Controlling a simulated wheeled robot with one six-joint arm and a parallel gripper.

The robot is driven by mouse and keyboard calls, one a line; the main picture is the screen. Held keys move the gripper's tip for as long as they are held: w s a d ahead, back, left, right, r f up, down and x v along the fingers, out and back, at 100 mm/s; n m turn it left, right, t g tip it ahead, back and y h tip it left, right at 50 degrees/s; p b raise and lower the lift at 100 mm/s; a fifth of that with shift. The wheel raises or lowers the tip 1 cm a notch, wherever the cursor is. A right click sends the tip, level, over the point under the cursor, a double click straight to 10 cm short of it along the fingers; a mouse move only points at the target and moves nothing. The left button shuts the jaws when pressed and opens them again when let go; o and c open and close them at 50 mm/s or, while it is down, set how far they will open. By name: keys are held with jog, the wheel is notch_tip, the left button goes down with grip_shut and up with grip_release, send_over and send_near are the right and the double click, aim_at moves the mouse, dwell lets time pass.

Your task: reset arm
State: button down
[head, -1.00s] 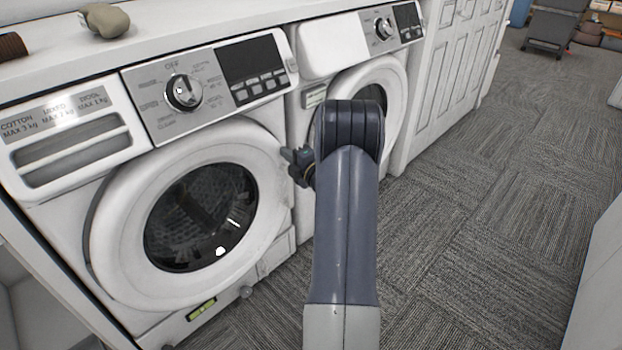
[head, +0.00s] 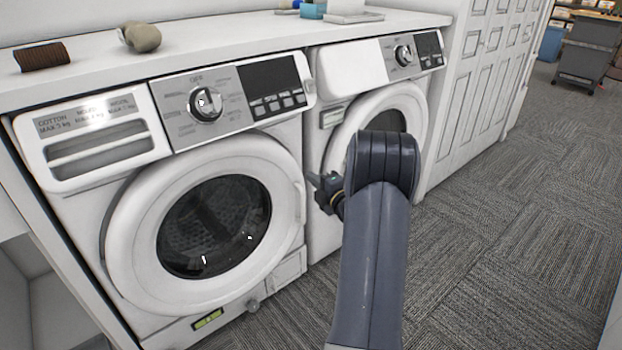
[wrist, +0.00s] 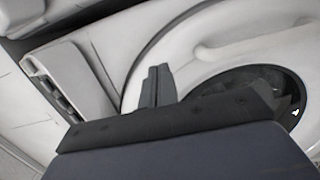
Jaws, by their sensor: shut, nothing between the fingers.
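My arm reaches up from the bottom of the head view. My gripper (head: 318,181) shows past the arm's left side, in front of the gap between two washing machines. In the wrist view my gripper (wrist: 155,85) has its fingers together with nothing between them. It points towards a white machine front with a round door (wrist: 205,45); I cannot tell whether it touches. Part of the gripper is hidden behind my arm in the head view.
The left washing machine (head: 120,220) has its round door shut. The right washing machine (head: 350,75) stands beside it. A white counter (head: 215,40) runs above, holding a brown brush-like object (head: 42,56) and a beige stone-like object (head: 142,37). Carpet (head: 510,240) is open at right.

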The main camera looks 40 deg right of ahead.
jog(key=s+p, duration=0.1)
jog(key=s, duration=0.7)
jog(key=shift+d, duration=0.3)
jog(key=shift+s, duration=0.1)
